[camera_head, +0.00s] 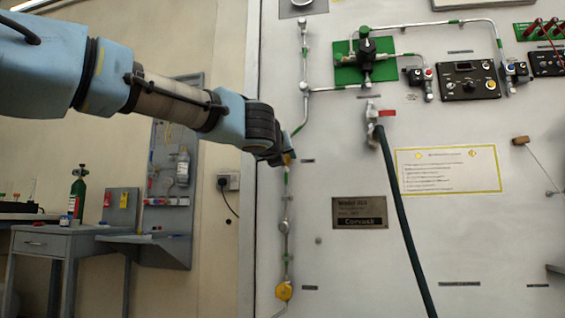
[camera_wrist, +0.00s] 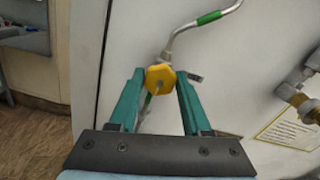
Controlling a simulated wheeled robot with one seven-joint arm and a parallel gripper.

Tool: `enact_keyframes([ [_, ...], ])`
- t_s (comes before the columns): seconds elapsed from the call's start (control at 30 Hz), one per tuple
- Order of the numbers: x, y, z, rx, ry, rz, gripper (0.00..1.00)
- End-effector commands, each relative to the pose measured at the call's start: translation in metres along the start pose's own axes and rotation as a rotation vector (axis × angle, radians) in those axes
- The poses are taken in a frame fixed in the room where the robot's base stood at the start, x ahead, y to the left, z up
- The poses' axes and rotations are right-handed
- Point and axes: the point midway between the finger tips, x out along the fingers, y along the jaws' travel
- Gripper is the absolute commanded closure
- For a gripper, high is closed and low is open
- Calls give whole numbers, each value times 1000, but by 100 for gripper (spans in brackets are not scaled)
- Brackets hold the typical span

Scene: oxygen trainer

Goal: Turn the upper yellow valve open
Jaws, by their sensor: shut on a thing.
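The upper yellow valve (camera_wrist: 160,78) shows in the wrist view as a yellow knob on a thin metal pipe with green bands. My gripper (camera_wrist: 161,82) has its two teal fingers on either side of the knob and is shut on it. In the head view the upper valve (camera_head: 288,159) is mostly hidden behind my gripper (camera_head: 284,160), with a bit of yellow showing. The lower yellow valve (camera_head: 284,291) sits further down the same pipe, apart from my gripper.
A red-handled tap (camera_head: 386,113) with a dark green hose (camera_head: 405,225) hangs to the right. A label sheet (camera_head: 448,170) and a nameplate (camera_head: 359,213) are on the panel. A desk (camera_head: 40,240) and a green cylinder (camera_head: 78,192) stand at the left.

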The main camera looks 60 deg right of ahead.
Motion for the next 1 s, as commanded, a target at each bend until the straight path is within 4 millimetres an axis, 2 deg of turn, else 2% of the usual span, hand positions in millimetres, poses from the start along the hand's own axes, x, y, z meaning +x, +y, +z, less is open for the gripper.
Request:
enact_keyframes([
  [0.5, 1, 1, -2, -20, 3, 1, 100],
  [0.53, 1, 0, -2, -20, 3, 1, 50],
  [0.77, 0, 0, -1, -19, 2, 0, 24],
  [1.0, 0, 0, 0, -18, 1, 0, 22],
])
